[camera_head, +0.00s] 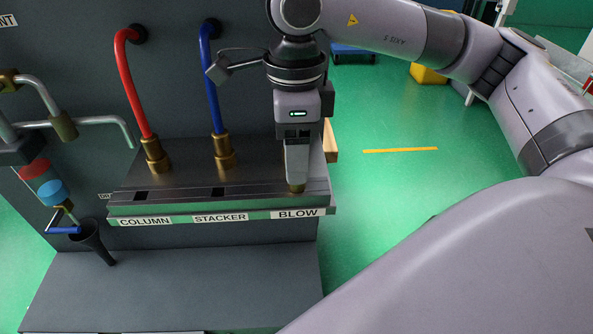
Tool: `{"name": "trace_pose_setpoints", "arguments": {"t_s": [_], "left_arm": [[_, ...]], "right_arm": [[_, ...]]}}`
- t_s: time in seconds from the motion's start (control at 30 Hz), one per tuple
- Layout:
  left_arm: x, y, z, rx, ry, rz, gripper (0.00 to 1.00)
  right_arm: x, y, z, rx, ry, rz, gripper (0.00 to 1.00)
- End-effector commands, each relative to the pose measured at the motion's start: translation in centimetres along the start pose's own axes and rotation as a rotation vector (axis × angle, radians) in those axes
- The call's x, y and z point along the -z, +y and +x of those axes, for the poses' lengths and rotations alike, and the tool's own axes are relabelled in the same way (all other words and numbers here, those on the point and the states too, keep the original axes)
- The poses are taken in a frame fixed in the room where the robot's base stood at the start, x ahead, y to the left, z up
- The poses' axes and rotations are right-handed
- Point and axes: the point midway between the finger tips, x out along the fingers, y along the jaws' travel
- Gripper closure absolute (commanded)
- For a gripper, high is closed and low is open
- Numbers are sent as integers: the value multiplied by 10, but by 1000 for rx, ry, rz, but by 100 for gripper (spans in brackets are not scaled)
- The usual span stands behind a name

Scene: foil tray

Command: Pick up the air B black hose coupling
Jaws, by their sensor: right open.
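My right gripper (297,170) points down over the right end of the shelf, above the BLOW label (297,213). Its jaws are open. A brass coupling (297,188) shows just at the fingertips, with its upper part hidden behind the gripper. The black hose itself is mostly hidden behind my gripper and wrist, and I cannot tell whether the fingers touch the coupling. My left gripper is not in view.
A red hose (131,85) and a blue hose (211,85) end in brass couplings on the shelf (180,190), at COLUMN and STACKER. Metal pipes, valves and a black funnel (93,238) stand at the left.

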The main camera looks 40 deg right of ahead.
Motion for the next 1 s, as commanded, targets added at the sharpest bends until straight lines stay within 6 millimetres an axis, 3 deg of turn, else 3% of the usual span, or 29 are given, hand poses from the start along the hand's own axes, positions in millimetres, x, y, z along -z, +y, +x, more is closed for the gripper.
{"name": "trace_pose_setpoints", "arguments": {"t_s": [0.2,0.5,0.57,0.7,1.0], "left_arm": [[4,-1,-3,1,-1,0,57],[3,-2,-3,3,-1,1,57],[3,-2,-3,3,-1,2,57],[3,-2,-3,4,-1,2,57],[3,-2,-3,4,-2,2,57]], "right_arm": [[3,4,31,-3,1,1,41],[2,4,37,-1,-1,1,41],[2,4,37,-1,-1,0,57],[2,4,37,-1,-1,1,100],[2,4,34,0,-2,1,100]]}}
